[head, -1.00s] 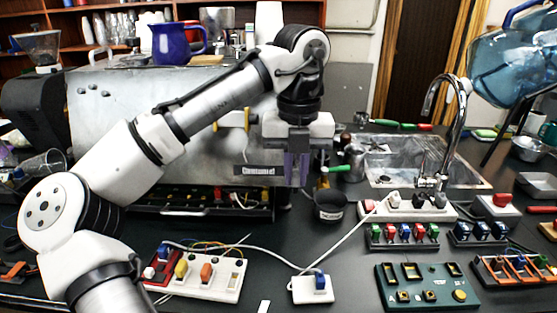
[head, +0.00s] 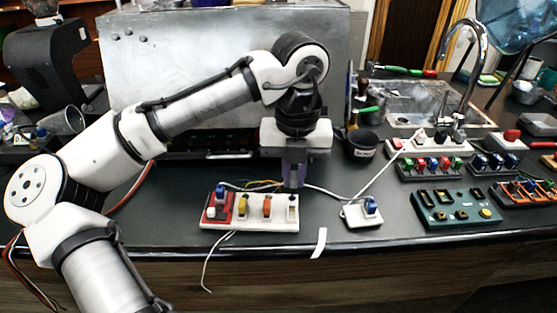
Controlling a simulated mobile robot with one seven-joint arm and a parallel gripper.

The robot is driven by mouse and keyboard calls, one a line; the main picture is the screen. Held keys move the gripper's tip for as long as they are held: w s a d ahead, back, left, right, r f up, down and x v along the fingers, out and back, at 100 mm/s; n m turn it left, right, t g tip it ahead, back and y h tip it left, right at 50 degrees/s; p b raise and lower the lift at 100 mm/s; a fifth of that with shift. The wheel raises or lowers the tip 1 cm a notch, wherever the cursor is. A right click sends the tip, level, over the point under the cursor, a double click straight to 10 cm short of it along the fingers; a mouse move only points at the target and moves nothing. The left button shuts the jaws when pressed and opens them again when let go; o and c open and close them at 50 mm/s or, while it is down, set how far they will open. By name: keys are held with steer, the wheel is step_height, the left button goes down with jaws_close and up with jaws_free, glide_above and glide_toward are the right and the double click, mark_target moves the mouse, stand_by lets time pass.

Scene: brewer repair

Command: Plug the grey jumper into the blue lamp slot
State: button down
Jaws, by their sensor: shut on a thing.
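My gripper (head: 293,184) points straight down over the right end of a white board (head: 250,224). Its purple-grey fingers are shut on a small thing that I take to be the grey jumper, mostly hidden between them. Just below the fingertips is the rightmost slot (head: 292,200) of the board; I cannot tell whether the jumper touches it. A yellow jumper (head: 243,204) and an orange jumper (head: 267,206) stand in the board to the left. A blue plug (head: 220,190) sits on the red part (head: 216,212) at its left end.
A white box with a blue switch (head: 369,207) stands right of the board, joined by a pale cable. A green panel (head: 455,208) and racks of coloured parts (head: 430,168) lie farther right. A black cup (head: 360,143) stands behind. The table's front edge is close.

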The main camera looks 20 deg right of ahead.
steer(key=shift+s+a+f, duration=0.1)
steer(key=shift+f, duration=0.1)
step_height(320, 180, down, 6)
steer(key=b, duration=0.7)
steer(key=shift+r, duration=0.25)
steer(key=shift+f+p, duration=0.1)
steer(key=shift+p, duration=0.65)
stand_by(0.3)
steer(key=shift+f+p, duration=0.45)
steer(key=shift+f, duration=0.2)
stand_by(1.3)
steer(key=shift+p, duration=0.4)
stand_by(0.5)
steer(key=c, duration=1.4)
jaws_free()
steer(key=shift+o, duration=0.2)
